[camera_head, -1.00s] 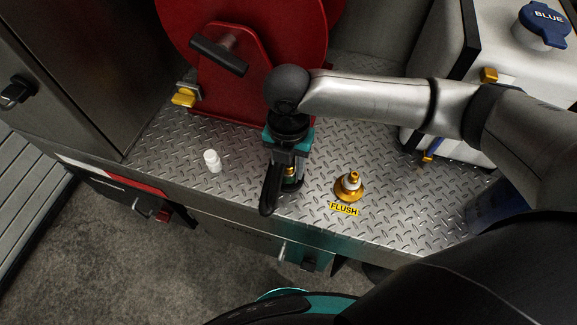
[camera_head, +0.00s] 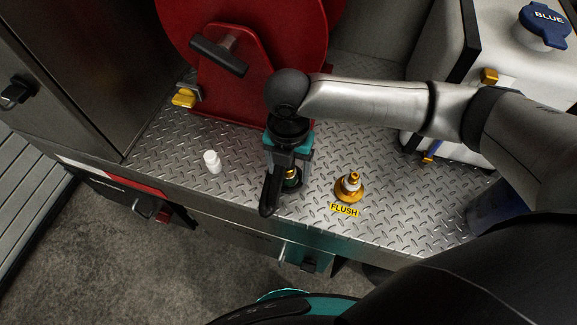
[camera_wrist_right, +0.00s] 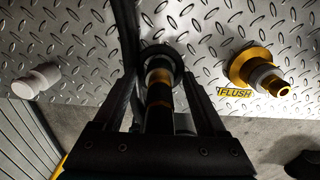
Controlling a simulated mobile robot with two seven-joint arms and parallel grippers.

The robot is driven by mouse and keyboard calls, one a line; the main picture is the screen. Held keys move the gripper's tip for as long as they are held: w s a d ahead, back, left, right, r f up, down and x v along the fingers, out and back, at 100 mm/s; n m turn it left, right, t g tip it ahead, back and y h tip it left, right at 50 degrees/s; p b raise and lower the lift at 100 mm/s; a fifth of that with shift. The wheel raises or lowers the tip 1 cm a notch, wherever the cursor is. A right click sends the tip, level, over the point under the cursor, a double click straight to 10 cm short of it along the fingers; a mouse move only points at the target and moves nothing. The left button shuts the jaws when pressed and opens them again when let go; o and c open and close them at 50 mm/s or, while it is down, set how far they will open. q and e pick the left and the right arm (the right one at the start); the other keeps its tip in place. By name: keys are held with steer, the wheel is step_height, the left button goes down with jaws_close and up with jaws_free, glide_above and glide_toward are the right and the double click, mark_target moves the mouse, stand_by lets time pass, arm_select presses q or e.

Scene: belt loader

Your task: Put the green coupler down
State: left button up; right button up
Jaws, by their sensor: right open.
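The green coupler (camera_head: 291,178) stands on the diamond-plate deck, with a gold part and a dark base showing. Most of it is hidden by my right gripper (camera_head: 282,190), which points down over it with its fingers on either side. In the right wrist view the coupler (camera_wrist_right: 159,88) shows upright between the open fingers, with gold and dark bands and a dark round base on the plate. Its green is hard to see there. My left gripper is not in view.
A gold fitting (camera_head: 350,187) stands right of the gripper, behind a yellow FLUSH label (camera_head: 344,209). A red reel (camera_head: 235,85) is behind, and a white tank (camera_head: 510,75) at right. The deck's front edge is close.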

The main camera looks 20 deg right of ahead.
step_height(320, 180, up, 12)
steer(key=shift+r+p, duration=0.1)
steer(key=shift+p, duration=0.9)
